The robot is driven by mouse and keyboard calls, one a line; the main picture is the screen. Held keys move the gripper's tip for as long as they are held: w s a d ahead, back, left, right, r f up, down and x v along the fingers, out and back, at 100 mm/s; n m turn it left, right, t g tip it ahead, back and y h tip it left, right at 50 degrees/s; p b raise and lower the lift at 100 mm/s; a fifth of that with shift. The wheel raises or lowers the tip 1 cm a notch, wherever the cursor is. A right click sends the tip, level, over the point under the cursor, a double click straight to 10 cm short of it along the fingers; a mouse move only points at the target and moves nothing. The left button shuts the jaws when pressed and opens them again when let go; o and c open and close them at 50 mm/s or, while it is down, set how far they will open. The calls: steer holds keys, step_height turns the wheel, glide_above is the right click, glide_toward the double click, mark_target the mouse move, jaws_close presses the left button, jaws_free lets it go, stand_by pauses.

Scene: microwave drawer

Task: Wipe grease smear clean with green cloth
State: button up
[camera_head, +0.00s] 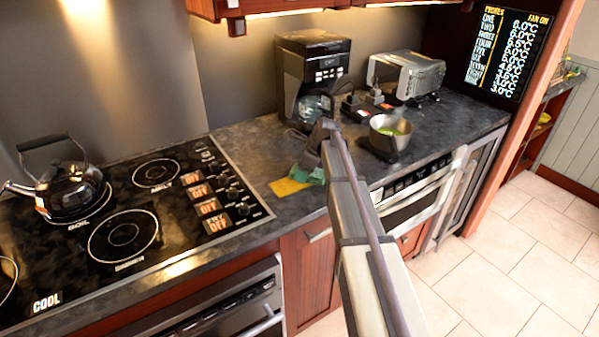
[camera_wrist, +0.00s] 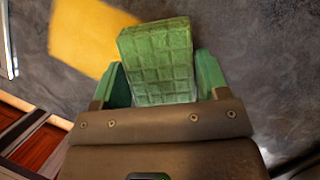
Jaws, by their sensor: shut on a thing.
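The green cloth (camera_wrist: 158,62) shows in the wrist view as a folded, quilted block between the two green fingers of my gripper (camera_wrist: 165,82). My gripper is shut on it. In the head view the cloth (camera_head: 308,173) is small and partly hidden by my arm, low over the dark countertop. A flat yellow patch, which looks like the grease smear (camera_head: 288,187), lies on the countertop just left of the cloth. The smear also shows at the upper left of the wrist view (camera_wrist: 85,38), partly covered by the cloth. I cannot tell whether the cloth touches the counter.
The black stovetop (camera_head: 180,215) with a kettle (camera_head: 72,188) lies to the left. A coffee maker (camera_head: 308,72) stands behind my gripper. A metal bowl (camera_head: 390,133) on a scale and a toaster oven (camera_head: 407,74) stand to the right. The counter's front edge is close.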

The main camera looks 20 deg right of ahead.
mark_target(268, 190)
steer(key=shift+d+f, duration=0.1)
steer(key=shift+d, duration=0.05)
steer(key=shift+s, duration=0.1)
steer(key=shift+a, duration=0.4)
steer(key=shift+s+a, duration=0.25)
steer(key=shift+a, duration=0.75)
steer(key=shift+s+a, duration=0.2)
steer(key=shift+a, duration=0.8)
steer(key=shift+s+a, duration=0.25)
steer(key=shift+a, duration=0.75)
steer(key=shift+s+a, duration=0.35)
steer(key=shift+a, duration=0.5)
steer(key=shift+s+a, duration=0.2)
steer(key=shift+a, duration=1.2)
steer(key=shift+s+a, duration=0.4)
steer(key=shift+a, duration=0.2)
steer(key=shift+d, duration=0.15)
